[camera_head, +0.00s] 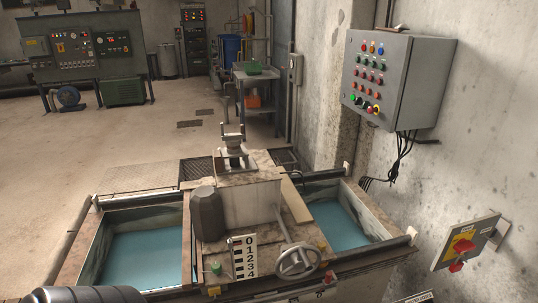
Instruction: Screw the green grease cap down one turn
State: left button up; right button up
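The green grease cap (216,268) is small and sits upright at the front edge of the machine (297,208), left of the numbered scale plate (244,257). It is too small to tell how far down it is screwed. Neither of my grippers is in view. A grey rounded part at the bottom left edge looks like my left arm, with its gripper out of the picture. Nothing is touching the cap.
A handwheel (296,261) stands right of the scale plate. A dark cylinder (208,213) rises behind the cap. Water-filled tanks lie on both sides. A control box (398,80) and a red-yellow switch (464,246) are on the right wall. The floor at left is open.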

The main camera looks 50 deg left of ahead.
aim_at(216, 267)
jog(key=u, duration=1.05)
jog(key=l+u, duration=0.15)
jog(key=u, duration=0.2)
jog(key=k+l+u, duration=0.1)
jog(key=u, duration=0.25)
jog(key=l+u, duration=0.1)
jog(key=u, duration=0.25)
jog(key=k+l, duration=0.5)
jog(key=k, duration=0.1)
